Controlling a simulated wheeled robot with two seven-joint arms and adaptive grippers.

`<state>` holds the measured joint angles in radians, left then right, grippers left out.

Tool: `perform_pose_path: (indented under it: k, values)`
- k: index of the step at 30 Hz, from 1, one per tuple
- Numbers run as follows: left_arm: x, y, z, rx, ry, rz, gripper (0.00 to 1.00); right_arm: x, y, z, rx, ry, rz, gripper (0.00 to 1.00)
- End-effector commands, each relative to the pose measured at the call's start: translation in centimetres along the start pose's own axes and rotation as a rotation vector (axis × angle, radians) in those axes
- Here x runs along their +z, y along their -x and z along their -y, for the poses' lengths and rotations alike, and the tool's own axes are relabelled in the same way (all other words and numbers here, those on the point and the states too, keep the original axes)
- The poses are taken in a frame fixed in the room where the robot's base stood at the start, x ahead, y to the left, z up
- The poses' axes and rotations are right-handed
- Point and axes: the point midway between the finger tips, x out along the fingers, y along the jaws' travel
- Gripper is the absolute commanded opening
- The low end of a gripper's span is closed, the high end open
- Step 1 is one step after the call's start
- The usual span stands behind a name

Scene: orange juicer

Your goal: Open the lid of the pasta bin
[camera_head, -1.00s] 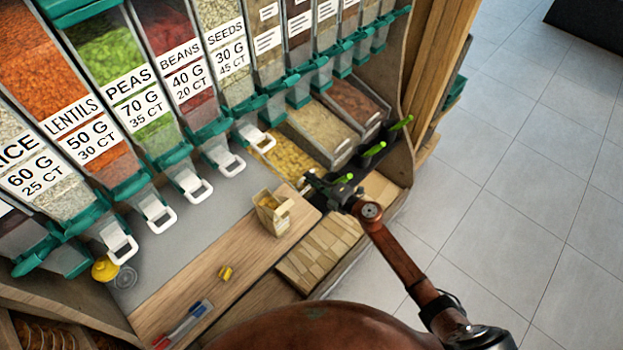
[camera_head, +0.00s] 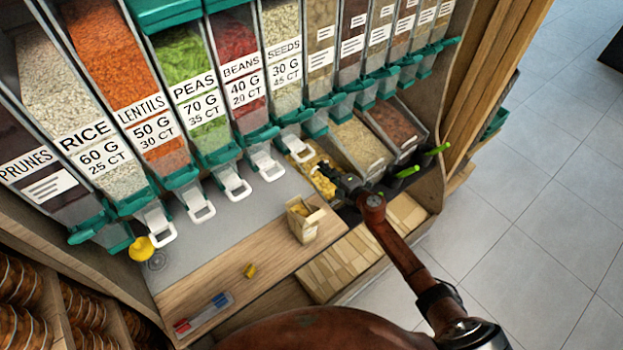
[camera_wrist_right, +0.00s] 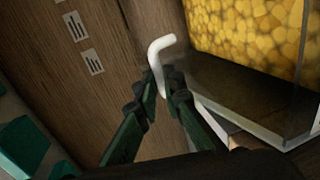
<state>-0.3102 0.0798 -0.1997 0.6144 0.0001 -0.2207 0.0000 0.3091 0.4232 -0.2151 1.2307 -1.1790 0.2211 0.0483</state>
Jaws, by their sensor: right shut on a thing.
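The pasta bin (camera_head: 302,160) is the low bin of yellow pieces at the right of the counter in the head view. It fills the upper right of the right wrist view (camera_wrist_right: 250,28), behind a clear wall. My right gripper (camera_head: 328,174) is at its front right, partly covering it. In the wrist view the fingertips (camera_wrist_right: 163,92) are shut on a white bent handle (camera_wrist_right: 161,48) beside the bin. How the handle joins the lid, and how far the lid is raised, I cannot tell. My left gripper is not in view.
Bins of beige (camera_head: 358,140) and brown (camera_head: 395,120) goods stand to the right, with green-handled scoops (camera_head: 436,150) before them. A small carton (camera_head: 304,222) stands left of my right arm. Dispensers with white handles (camera_head: 233,184) line the back. The grey counter (camera_head: 215,220) is mostly clear.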

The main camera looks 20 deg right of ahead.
Motion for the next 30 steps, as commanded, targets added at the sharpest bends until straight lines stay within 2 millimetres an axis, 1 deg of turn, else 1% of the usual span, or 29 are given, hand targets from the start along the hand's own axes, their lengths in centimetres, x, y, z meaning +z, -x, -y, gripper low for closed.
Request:
perform_pose_path:
  k: [1,3,6,8,12,13,15,20,27,30]
  values:
    - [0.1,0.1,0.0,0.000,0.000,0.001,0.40,0.6,0.1,-0.1,-0.001,-0.002,0.009,0.00]
    - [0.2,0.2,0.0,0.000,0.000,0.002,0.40,1.0,0.2,-0.2,-0.001,-0.004,0.017,0.00]
    - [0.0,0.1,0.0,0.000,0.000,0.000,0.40,1.2,0.2,-0.1,-0.001,-0.005,0.020,0.00]
    - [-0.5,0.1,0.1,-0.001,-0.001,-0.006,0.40,1.2,0.2,-0.1,-0.001,-0.005,0.020,0.00]
    - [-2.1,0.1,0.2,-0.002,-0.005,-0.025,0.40,1.2,0.2,-0.1,-0.001,-0.005,0.020,0.00]
    - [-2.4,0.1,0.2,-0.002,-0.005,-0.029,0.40,1.2,0.2,-0.1,-0.001,-0.005,0.020,0.10]
    - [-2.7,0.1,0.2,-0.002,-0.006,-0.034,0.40,1.2,0.2,-0.1,0.000,-0.004,0.020,0.15]
    - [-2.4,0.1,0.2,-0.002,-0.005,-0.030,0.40,1.0,0.1,-0.2,0.000,-0.004,0.018,0.26]
    - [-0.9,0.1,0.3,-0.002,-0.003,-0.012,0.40,1.0,0.1,-0.2,0.000,-0.004,0.017,0.26]
    - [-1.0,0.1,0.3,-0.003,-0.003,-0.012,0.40,1.1,0.5,-0.1,-0.001,-0.002,0.018,0.26]
